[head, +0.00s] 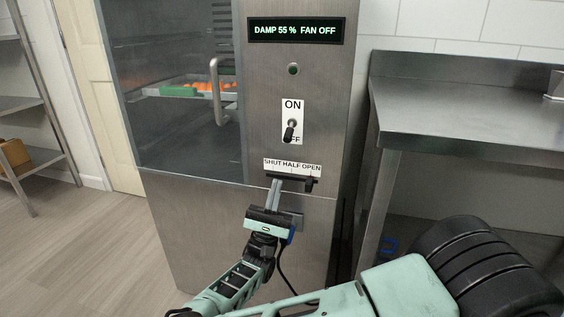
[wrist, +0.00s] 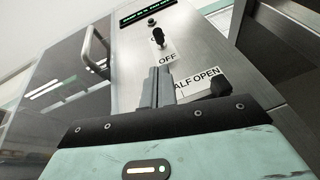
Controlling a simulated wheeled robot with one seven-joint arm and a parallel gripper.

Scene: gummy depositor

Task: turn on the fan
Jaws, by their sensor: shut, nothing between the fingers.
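The fan switch (head: 290,132) is a black toggle lever on a white ON/OFF plate on the steel cabinet front. Its lever points down toward OFF. The display (head: 296,30) above reads "DAMP 55 % FAN OFF". My gripper (head: 276,184) is shut and empty, below the switch and in front of the SHUT HALF OPEN label (head: 292,167). In the wrist view the switch lever (wrist: 158,37) stands just beyond the fingertips (wrist: 158,72), apart from them as far as I can tell. The fingers hide part of the label in the wrist view.
A black slider knob (head: 312,185) sits under the label, close right of my fingers. A glass door with a handle (head: 216,92) is at left, a tray of orange pieces (head: 205,88) behind it. A steel table (head: 460,115) stands at right.

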